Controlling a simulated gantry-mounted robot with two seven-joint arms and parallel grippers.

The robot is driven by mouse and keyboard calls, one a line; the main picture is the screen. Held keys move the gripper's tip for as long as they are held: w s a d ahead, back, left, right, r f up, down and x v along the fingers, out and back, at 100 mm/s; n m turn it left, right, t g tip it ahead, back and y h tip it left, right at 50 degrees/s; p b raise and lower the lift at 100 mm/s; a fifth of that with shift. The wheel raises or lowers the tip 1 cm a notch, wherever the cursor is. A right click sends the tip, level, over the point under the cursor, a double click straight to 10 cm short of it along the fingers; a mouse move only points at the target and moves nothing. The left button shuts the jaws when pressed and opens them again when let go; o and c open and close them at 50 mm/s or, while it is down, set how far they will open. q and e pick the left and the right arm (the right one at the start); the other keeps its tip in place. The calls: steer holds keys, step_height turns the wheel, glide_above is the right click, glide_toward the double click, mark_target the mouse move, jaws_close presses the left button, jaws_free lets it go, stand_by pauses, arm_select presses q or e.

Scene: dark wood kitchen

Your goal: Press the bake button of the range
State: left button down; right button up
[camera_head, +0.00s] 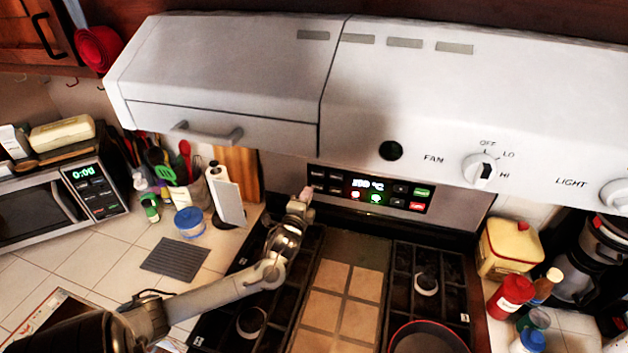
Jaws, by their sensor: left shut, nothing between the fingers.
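The range's control panel (345,190) is on the upright back of the range, below the white hood. It has a lit display (368,184) and several small buttons on both sides, some green and red. The button labels are too small to read, so I cannot tell which one is bake. My left gripper (306,194) is shut and empty. Its tip is at the left end of the panel, close to the left buttons. I cannot tell whether it touches the panel. My right gripper is not in view.
The white hood (220,75) with its knobs (479,170) overhangs the panel. Below my arm are black burner grates and a tiled griddle (345,290). A pan (427,338) sits at front right. A paper towel holder (226,195) and blue-lidded jar (189,222) stand left of the range.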

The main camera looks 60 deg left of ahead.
mark_target(316, 176)
arm_select(q)
steer(key=x, duration=0.5)
steer(key=shift+w+a+r, duration=0.1)
steer(key=shift+w+a, duration=0.15)
steer(key=shift+w, duration=0.05)
steer(key=shift+x, duration=1)
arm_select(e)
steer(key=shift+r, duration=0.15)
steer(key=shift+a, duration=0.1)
arm_select(q)
steer(key=shift+w+a+f, duration=0.2)
steer(key=shift+w+a, duration=0.1)
steer(key=shift+a, duration=0.05)
steer(key=shift+f, duration=0.2)
steer(key=shift+s+f, duration=0.1)
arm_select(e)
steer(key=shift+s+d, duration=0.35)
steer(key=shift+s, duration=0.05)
